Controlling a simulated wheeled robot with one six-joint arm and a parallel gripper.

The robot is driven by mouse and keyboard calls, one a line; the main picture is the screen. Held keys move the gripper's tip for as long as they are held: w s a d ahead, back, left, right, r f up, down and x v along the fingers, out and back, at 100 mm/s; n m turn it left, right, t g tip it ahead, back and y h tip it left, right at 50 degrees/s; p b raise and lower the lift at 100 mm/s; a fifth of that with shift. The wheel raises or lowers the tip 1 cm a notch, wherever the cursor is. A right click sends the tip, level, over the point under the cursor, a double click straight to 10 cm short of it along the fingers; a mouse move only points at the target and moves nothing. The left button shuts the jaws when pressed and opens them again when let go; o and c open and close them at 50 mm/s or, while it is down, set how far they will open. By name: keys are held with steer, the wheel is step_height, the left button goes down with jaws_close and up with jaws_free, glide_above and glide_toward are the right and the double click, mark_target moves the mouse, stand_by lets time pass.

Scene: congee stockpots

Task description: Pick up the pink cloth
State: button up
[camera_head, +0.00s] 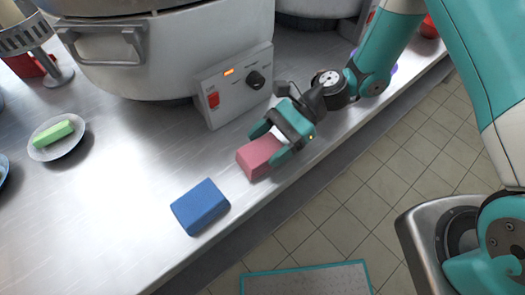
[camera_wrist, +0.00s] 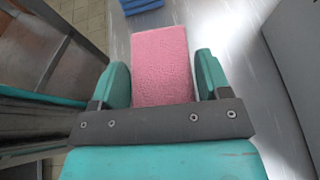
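The pink cloth (camera_head: 258,157) is a thick, block-shaped piece near the front edge of the steel counter. My gripper (camera_head: 271,142) is over its back end, with one teal finger on each side. In the wrist view the pink cloth (camera_wrist: 161,62) runs out between the two fingertips of my gripper (camera_wrist: 161,82), very close to both. I cannot tell whether the fingers press on it or leave small gaps. The cloth looks to be at counter level, but its underside is hidden.
A blue block (camera_head: 201,207) lies nearby, left of the pink cloth. A green block (camera_head: 53,133) sits on a small plate (camera_head: 78,131) at the left. A large cooker with a control box (camera_head: 235,84) stands just behind my gripper. The counter's front edge is close.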

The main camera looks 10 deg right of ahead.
mark_target(268, 145)
steer(key=c, duration=0.4)
steer(key=shift+o, duration=0.2)
steer(key=shift+r, duration=0.1)
step_height(268, 145, up, 20)
steer(key=p, duration=0.2)
steer(key=o, duration=0.3)
steer(key=shift+c, duration=1.1)
